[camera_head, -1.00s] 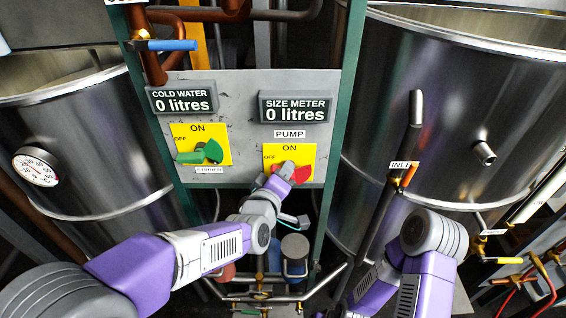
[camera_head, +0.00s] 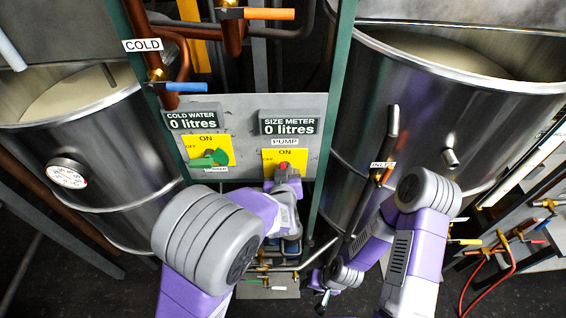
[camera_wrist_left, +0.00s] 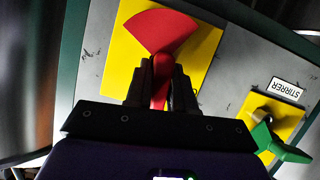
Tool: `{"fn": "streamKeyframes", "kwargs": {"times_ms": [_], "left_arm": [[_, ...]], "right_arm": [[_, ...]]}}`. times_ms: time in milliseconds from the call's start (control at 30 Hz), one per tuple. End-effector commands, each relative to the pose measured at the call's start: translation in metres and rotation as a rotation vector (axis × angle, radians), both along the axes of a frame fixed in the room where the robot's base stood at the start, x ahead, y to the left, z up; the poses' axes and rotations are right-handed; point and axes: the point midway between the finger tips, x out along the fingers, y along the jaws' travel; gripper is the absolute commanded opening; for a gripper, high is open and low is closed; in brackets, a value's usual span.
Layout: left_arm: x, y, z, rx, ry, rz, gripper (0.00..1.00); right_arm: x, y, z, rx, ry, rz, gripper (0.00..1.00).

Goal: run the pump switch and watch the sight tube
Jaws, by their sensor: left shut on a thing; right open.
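My left gripper (camera_wrist_left: 162,88) is shut on the handle of the red switch (camera_wrist_left: 158,32). The handle points roughly toward ON, and my wrist hides its lower part in the head view. My right gripper (camera_head: 324,298) is open and empty, low in front of the panel. A pale slanted tube (camera_head: 525,172) shows at the right edge; I cannot tell whether it is the sight tube or any level in it.
The green stirrer switch (camera_head: 209,158) is left of the pump switch, its handle toward OFF. The COLD WATER display (camera_head: 193,121) reads 0 litres. Large steel vats stand left (camera_head: 100,150) and right (camera_head: 440,120). An inlet pipe (camera_head: 388,140) runs down beside my right arm.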

Motion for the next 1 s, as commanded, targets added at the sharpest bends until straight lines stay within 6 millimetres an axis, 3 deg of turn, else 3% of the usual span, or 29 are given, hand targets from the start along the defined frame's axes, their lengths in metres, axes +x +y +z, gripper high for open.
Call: {"fn": "streamKeyframes", "kwargs": {"times_ms": [33, 300, 867, 900, 1000], "left_arm": [[0.000, -0.002, 0.003, 0.032, 0.002, -0.003, 0.00], [0.000, -0.002, 0.001, 0.136, 0.001, -0.001, 0.00], [0.000, -0.003, -0.001, 0.165, 0.001, -0.001, 0.00], [0.000, -0.003, -0.001, 0.165, 0.001, -0.001, 0.25], [0.000, -0.003, -0.001, 0.165, 0.001, -0.001, 0.40]], "right_arm": [[0.000, 0.000, 0.009, 0.000, 0.000, 0.000, 0.43], [0.000, 0.000, 0.023, 0.000, 0.000, 0.000, 0.43], [0.000, 0.000, 0.026, 0.000, 0.000, 0.000, 0.43], [0.000, 0.000, 0.026, 0.000, 0.000, 0.000, 0.43], [0.000, 0.000, 0.026, 0.000, 0.000, 0.000, 0.43]]}}
